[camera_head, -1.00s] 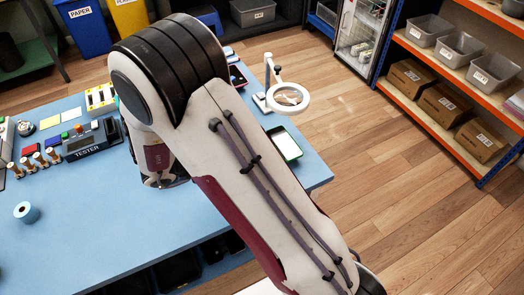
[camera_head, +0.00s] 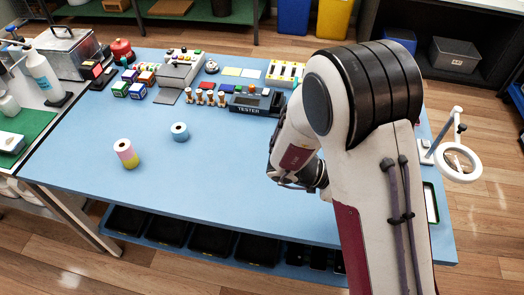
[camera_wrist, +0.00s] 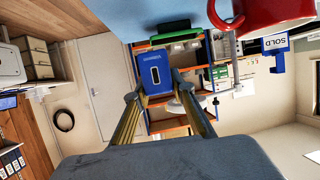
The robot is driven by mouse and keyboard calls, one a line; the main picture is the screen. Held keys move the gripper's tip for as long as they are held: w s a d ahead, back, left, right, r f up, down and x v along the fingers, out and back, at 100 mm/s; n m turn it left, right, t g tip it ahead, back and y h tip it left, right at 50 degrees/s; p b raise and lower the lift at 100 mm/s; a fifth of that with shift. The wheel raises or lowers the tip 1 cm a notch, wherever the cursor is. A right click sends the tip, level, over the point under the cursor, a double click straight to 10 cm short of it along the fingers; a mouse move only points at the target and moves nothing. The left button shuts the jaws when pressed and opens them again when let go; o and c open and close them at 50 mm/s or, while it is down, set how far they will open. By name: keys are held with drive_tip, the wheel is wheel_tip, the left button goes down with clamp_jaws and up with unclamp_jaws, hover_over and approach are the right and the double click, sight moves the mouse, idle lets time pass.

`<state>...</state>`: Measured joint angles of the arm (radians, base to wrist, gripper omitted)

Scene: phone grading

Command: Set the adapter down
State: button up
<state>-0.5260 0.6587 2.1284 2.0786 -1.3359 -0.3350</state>
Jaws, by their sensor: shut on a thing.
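A small blue block with a dark slot and pale marking, which looks like the adapter (camera_wrist: 153,72), is between the two fingertips of my gripper (camera_wrist: 156,88) in the wrist view. The fingers are shut on it. Behind it the wrist view looks out across the room, with a strip of blue table along the top. In the head view my arm covers most of the gripper at the right part of the blue table (camera_head: 225,215), and the adapter cannot be seen there. I cannot tell its height above the table.
The tester (camera_head: 250,104) stands left of my arm, with several small figures beside it. A ring lamp (camera_head: 458,162) stands at right. A red mug (camera_wrist: 268,14) shows in the wrist view. The table's front middle is clear.

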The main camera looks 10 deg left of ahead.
drive_tip(key=w+a+f+n+t+y, duration=0.1)
drive_tip(key=w+a+n+t+y, duration=0.15)
drive_tip(key=a, duration=0.75)
drive_tip(key=w+a+n+t+y, duration=0.2)
drive_tip(key=w+a+n+t, duration=0.2)
drive_tip(key=a, duration=0.7)
drive_tip(key=w+a+f+n+t+y, duration=0.1)
drive_tip(key=w+a+n+t+y, duration=0.2)
drive_tip(key=a, duration=0.7)
drive_tip(key=s+a+r+n+y, duration=0.1)
drive_tip(key=a+n+y, duration=0.4)
drive_tip(key=a, duration=1)
drive_tip(key=s+a+r+n+t+y, duration=0.1)
drive_tip(key=a+n+y, duration=0.5)
drive_tip(key=a, duration=1)
drive_tip(key=shift+s+a+r+n, duration=0.15)
drive_tip(key=shift+s+r+n, duration=0.25)
drive_tip(key=shift+s, duration=0.5)
drive_tip(key=shift+t, duration=0.25)
drive_tip(key=shift+f, duration=3.15)
drive_tip(key=shift+f, duration=1.85)
drive_tip(key=shift+f, duration=0.15)
